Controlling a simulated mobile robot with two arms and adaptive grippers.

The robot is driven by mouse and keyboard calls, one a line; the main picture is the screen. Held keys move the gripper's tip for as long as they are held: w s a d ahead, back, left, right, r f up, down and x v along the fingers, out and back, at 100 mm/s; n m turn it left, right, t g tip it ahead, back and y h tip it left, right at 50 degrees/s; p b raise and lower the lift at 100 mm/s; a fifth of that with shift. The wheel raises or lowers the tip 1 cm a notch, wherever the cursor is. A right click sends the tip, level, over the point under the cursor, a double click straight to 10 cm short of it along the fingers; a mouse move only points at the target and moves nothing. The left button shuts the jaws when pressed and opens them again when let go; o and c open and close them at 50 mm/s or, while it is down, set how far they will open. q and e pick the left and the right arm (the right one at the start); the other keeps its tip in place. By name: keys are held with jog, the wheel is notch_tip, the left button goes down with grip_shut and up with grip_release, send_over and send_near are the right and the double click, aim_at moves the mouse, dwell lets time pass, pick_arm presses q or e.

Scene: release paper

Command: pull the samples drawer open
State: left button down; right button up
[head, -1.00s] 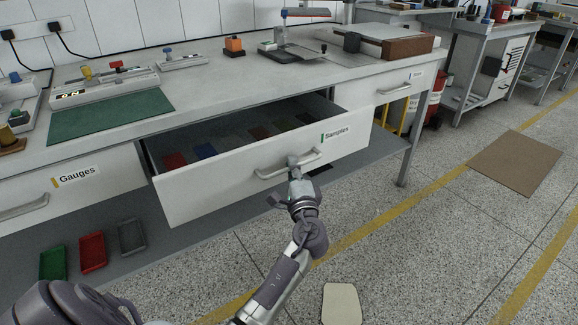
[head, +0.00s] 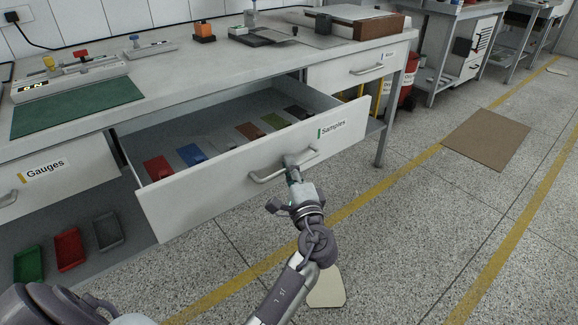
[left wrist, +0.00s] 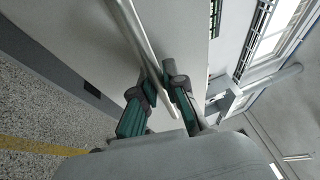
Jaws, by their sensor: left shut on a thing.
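The samples drawer (head: 225,187) stands well open in the head view, with a green-marked "Samples" label on its white front. Several coloured sample pieces lie inside it in a row. My left gripper (head: 292,166) is shut on the bar handle (head: 265,178) of the drawer. In the left wrist view the handle (left wrist: 140,40) runs between the fingers of the left gripper (left wrist: 160,98), against the pale drawer front (left wrist: 185,30). My right gripper is not in view.
The closed Gauges drawer (head: 60,180) is at the left. Red, green and grey trays (head: 68,249) sit on the shelf below. The bench top (head: 200,85) holds instruments and a green mat (head: 75,105). Open floor (head: 400,230) lies at the right, with a brown mat (head: 487,139).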

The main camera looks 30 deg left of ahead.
pick_arm(q)
jog(key=c, duration=1.2)
grip_release()
jog(key=v, duration=1.2)
jog(key=shift+s, duration=0.1)
